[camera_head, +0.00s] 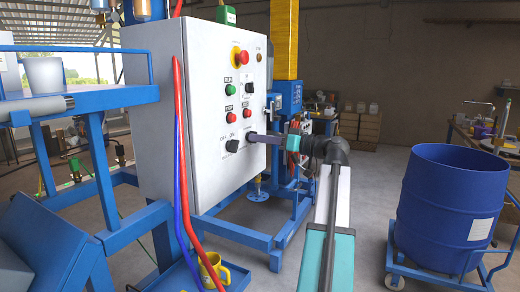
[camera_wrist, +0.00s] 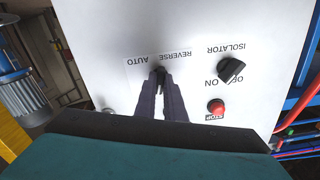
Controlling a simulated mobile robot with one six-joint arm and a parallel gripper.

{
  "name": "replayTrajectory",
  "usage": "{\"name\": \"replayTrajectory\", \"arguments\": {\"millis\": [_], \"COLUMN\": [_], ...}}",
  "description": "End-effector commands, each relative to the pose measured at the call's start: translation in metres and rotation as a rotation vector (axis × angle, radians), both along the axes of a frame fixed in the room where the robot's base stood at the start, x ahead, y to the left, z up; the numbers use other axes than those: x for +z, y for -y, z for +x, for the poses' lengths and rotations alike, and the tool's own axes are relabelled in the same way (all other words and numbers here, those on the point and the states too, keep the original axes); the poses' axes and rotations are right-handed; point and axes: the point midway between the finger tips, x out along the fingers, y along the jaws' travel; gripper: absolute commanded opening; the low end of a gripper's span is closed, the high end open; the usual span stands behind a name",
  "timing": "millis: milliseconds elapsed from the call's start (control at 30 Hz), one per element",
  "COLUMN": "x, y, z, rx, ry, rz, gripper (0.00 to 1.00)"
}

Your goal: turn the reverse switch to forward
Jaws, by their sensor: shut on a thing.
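The reverse switch (camera_wrist: 160,71) is a dark knob on the pale front of the control cabinet (camera_head: 218,160), between the upside-down labels AUTO and REVERSE in the wrist view. My gripper (camera_wrist: 161,78) is shut on it, with its two dark fingers close together at the panel. In the head view my gripper (camera_head: 254,137) reaches in from the right, low on the panel, and its tips hide most of the switch. The knob's exact pointing direction is hard to tell.
The black isolator knob (camera_wrist: 231,70) is beside the switch, with a red stop button (camera_wrist: 216,107) near it. The head view shows a red emergency stop (camera_head: 239,57), a red and blue hose (camera_head: 180,140) along the cabinet edge, and a blue drum (camera_head: 447,205) at right.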

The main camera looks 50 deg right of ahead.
Motion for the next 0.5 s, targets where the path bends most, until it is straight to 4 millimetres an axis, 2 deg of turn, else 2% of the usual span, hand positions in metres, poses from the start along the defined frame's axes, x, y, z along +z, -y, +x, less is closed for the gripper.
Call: {"name": "replayTrajectory", "arguments": {"millis": [33,500], "x": [-0.0047,-0.0025], "y": [0.0009,0.0009], "z": [0.0003,0.0003], "rx": [0.000,-0.001], "ry": [0.007,0.059], "rz": [-0.028,-0.240], "gripper": [0.00,0.00]}}
